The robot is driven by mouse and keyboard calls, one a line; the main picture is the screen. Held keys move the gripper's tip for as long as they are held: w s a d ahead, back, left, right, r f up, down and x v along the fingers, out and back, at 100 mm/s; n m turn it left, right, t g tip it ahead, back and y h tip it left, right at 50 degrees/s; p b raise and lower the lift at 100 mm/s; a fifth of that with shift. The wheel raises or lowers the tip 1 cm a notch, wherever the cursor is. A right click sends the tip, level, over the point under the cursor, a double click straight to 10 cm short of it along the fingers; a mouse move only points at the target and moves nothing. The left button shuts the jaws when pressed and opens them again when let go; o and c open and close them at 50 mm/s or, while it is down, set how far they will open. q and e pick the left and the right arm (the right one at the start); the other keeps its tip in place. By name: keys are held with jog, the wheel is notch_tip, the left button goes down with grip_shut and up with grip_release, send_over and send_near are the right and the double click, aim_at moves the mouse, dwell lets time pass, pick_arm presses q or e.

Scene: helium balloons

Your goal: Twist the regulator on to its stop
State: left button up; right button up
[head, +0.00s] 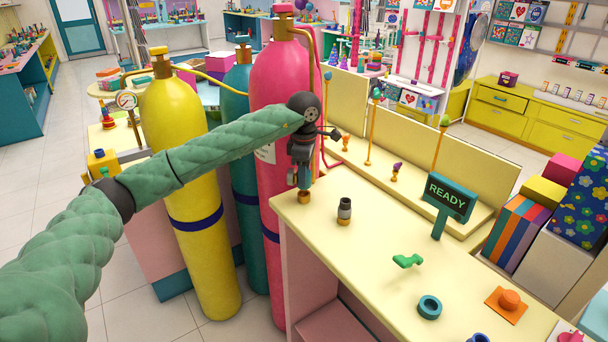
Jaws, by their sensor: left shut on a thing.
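My left gripper (303,178) points down at the near left corner of the cream counter (375,235). It is shut on what looks like the regulator (304,197). Only a small brass lower part of it shows under the fingers, at the counter top; the rest is hidden by the gripper. I cannot tell how far it is turned or whether it touches a seat. The pink gas cylinder (285,75) stands upright right behind the gripper, partly covered by my arm. My right gripper is not in view.
On the counter are a grey and brass fitting (344,211), a green tap-like piece (407,261), a teal ring (429,307), an orange knob (509,300) and a READY sign (449,198). Yellow (190,190) and teal (238,90) cylinders stand left. Bare counter lies between the small parts.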

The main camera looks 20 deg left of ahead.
pick_arm(q)
jog(key=shift+f+b, duration=0.85)
jog(key=shift+f, duration=0.2)
dwell(0.4)
jog(key=shift+f+b, duration=0.1)
jog(key=shift+b, duration=0.25)
jog(key=shift+m+b, duration=1.15)
jog(key=shift+m, duration=0.45)
